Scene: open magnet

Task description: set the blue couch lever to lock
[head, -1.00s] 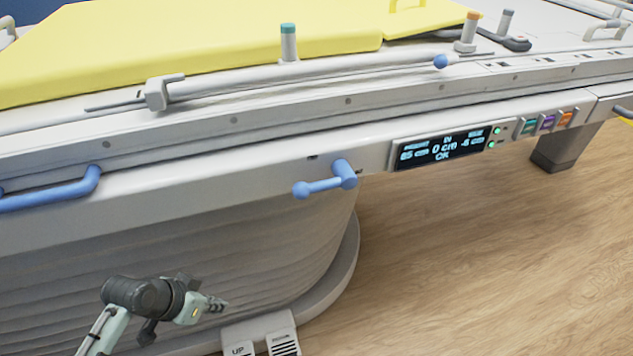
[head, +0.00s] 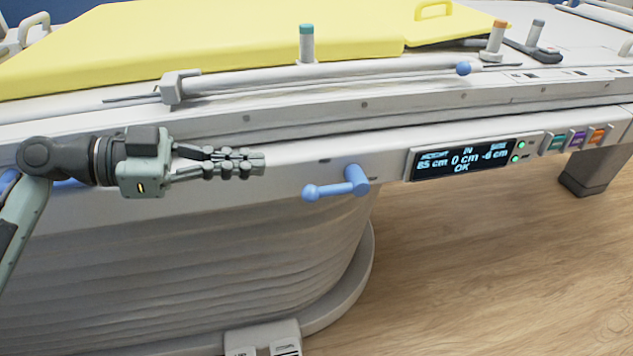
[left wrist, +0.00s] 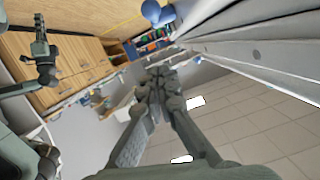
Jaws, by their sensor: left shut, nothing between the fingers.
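The blue couch lever (head: 335,188) sticks out from the white side rail of the couch, left of the display. Its arm points left from the pivot, close to level, and ends in a round knob. A blue part, likely the lever (left wrist: 158,12), shows at the top of the left wrist view. My left gripper (head: 262,162) is shut and empty. It points right in front of the rail, left of and a little above the knob, with a gap between. Its closed fingers also show in the left wrist view (left wrist: 158,80). A dark gripper-like part, probably my right one (left wrist: 42,48), is small there.
A blue handle (head: 68,184) is partly behind my left arm. Foot pedals (head: 262,340) lie below the pleated couch base. Floor at the right is free.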

